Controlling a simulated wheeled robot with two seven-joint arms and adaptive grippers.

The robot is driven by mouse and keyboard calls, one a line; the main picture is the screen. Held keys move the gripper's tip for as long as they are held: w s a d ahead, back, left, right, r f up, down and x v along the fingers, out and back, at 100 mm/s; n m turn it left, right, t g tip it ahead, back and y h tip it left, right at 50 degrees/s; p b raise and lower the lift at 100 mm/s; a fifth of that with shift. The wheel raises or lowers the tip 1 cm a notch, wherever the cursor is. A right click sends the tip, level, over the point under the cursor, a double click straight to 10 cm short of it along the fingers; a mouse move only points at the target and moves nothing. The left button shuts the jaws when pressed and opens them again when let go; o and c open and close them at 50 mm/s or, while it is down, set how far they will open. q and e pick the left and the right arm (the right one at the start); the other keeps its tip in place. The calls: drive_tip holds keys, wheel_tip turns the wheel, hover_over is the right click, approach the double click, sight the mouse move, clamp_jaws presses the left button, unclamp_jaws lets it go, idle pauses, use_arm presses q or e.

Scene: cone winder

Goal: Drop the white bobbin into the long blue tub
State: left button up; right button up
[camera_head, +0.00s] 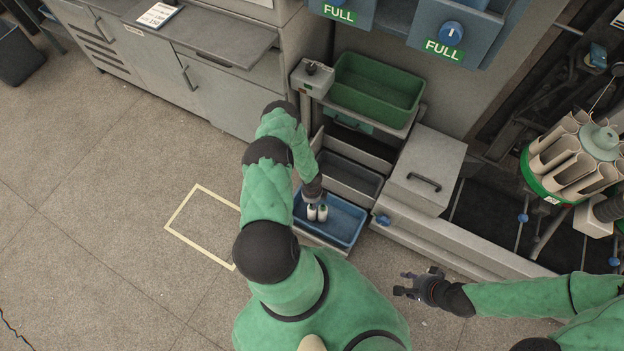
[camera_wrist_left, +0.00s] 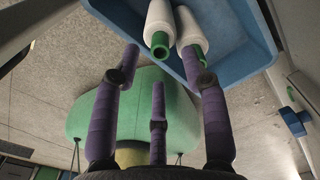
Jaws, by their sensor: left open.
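The long blue tub (camera_head: 347,222) sits low at the front of the stand. Two white bobbins (camera_head: 311,213) (camera_head: 322,212) with dark tips show side by side in its left part. In the left wrist view the white bobbins (camera_wrist_left: 158,22) (camera_wrist_left: 190,30) show green tube ends against the blue tub (camera_wrist_left: 238,52). My left gripper (camera_head: 314,199) is just above them in the head view, its fingers mostly hidden there. In the left wrist view its purple fingers (camera_wrist_left: 160,67) are spread, with nothing between them. My right gripper (camera_head: 420,287) has its fingers apart and is empty, clear of the tub.
Grey bins (camera_head: 349,178) rise behind the tub, with a green crate (camera_head: 375,90) above. A grey lidded box (camera_head: 426,170) stands to the right. A cone carousel (camera_head: 580,155) is at far right. The floor square (camera_head: 200,226) on the left is empty.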

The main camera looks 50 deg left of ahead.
use_arm(q)
wheel_tip(320, 180, up, 9)
drive_tip(key=p, duration=0.3)
drive_tip(key=s+d+r+n+h, duration=0.1)
drive_tip(key=d+r+n+h, duration=0.1)
drive_tip(key=d+r+n, duration=0.6)
drive_tip(key=d+r+n+h, duration=0.2)
drive_tip(key=d+r+h, duration=0.15)
drive_tip(key=d, duration=0.95)
drive_tip(key=s+d+r+n+y, duration=0.1)
drive_tip(key=s+d+r+n, duration=0.2)
drive_tip(key=d+r+n, duration=0.3)
wheel_tip(320, 180, up, 5)
drive_tip(key=n, duration=0.4)
drive_tip(key=shift+s+d+f+n, duration=0.2)
drive_tip(key=shift+s+d+n, duration=0.1)
drive_tip(key=shift+s, duration=0.05)
drive_tip(key=shift+f+y, duration=0.1)
drive_tip(key=shift+y, duration=0.15)
